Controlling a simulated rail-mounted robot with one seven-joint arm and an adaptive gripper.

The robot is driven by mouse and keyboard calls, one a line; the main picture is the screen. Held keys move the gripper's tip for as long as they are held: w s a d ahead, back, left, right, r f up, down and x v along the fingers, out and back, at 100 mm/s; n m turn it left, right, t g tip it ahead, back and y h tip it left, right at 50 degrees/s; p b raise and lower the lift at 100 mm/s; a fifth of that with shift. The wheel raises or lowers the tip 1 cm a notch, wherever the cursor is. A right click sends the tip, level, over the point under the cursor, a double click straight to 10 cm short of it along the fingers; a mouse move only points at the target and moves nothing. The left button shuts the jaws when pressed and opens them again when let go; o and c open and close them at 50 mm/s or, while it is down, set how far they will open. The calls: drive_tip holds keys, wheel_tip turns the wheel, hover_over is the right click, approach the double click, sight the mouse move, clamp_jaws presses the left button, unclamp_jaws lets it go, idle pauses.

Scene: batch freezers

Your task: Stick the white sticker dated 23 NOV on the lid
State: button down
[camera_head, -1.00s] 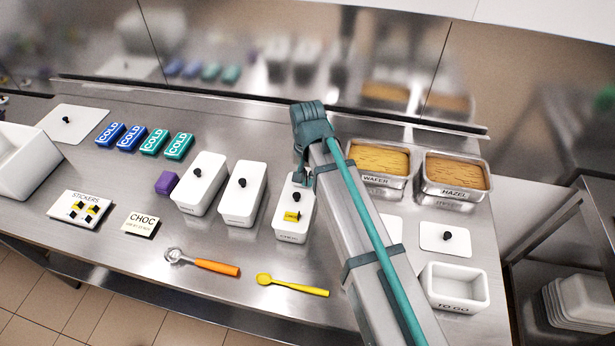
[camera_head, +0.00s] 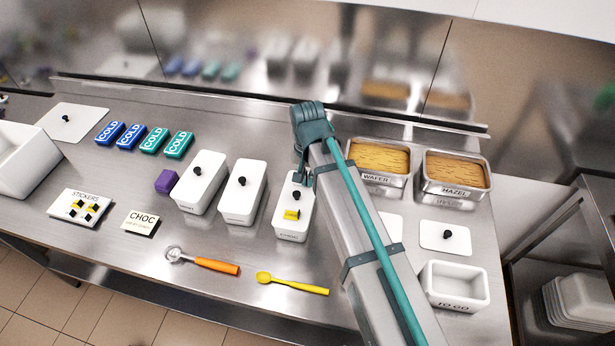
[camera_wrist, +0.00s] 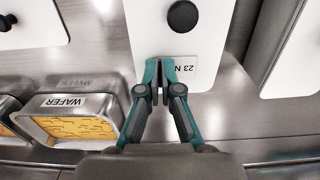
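The white sticker (camera_wrist: 186,69) lies flat against the rear part of a white lid with a black knob. Only "23 N" of its print shows in the wrist view; my fingers cover the rest. The lid (camera_wrist: 142,33) is on the rightmost of three white tubs; it shows in the head view (camera_head: 305,206) with a yellow sticker (camera_head: 291,215) in front of the knob. My gripper (camera_wrist: 160,75) points down at the lid behind the knob. Its fingers are close together at the sticker and appear shut on it; its tab is hidden. In the head view the gripper (camera_head: 304,181) hides the white sticker.
The sticker card (camera_head: 80,208) and a CHOC card (camera_head: 140,222) lie at left. A scoop (camera_head: 203,262) and yellow spoon (camera_head: 292,284) lie in front. Wafer (camera_head: 377,160) and hazel (camera_head: 455,173) pans stand right. Two closed tubs (camera_head: 242,192) (camera_head: 200,184) stand left of my gripper.

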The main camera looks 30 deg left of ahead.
idle(0.3)
drive_tip(key=c, duration=0.7)
unclamp_jaws()
drive_tip(key=shift+r, duration=0.1)
drive_tip(key=shift+r+p, duration=2.3)
drive_tip(key=shift+r, duration=1.15)
